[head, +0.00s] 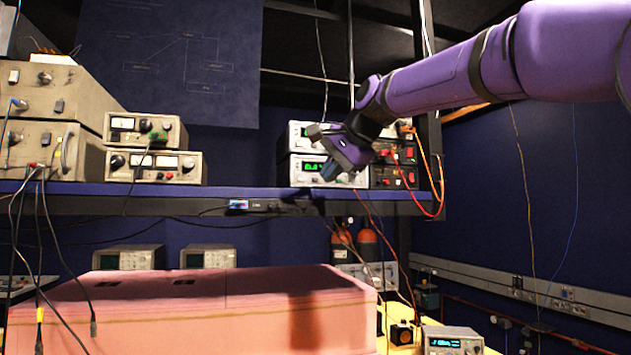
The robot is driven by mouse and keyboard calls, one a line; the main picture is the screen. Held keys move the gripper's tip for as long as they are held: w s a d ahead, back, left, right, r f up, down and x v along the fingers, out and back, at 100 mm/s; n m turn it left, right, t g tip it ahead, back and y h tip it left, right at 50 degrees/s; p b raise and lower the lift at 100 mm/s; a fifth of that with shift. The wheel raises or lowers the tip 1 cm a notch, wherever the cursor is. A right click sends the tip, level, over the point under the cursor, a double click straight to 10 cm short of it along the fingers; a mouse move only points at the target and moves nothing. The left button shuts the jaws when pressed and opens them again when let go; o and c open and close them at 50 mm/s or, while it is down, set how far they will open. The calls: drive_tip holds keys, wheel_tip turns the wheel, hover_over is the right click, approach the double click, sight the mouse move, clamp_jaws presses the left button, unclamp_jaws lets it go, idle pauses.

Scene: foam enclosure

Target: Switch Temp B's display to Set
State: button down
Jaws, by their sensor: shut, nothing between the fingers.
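Two white instruments with green displays are stacked on the shelf, the upper unit (298,141) on the lower unit (296,175). Their labels are too small to read, so I cannot tell which is Temp B. The lower unit's green display (313,167) is lit, but its digits are not clear. My gripper (328,171) is shut and empty, with its fingertips in front of the lower unit's face, just right of that display. It hides the right part of both fronts, including any switch there. I cannot tell whether the fingertips touch the panel.
Dark units with red displays (397,178) and red and orange cables stand right of the white stack. Beige meters (155,167) stand on the shelf (110,191) at the left. A pink foam block (190,300) sits below. Bare shelf lies between the meters and the white stack.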

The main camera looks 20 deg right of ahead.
drive_tip(key=shift+w, duration=4.2)
drive_tip(key=shift+w, duration=0.4)
drive_tip(key=shift+w, duration=0.3)
drive_tip(key=shift+s, duration=0.75)
drive_tip(key=s, duration=0.5)
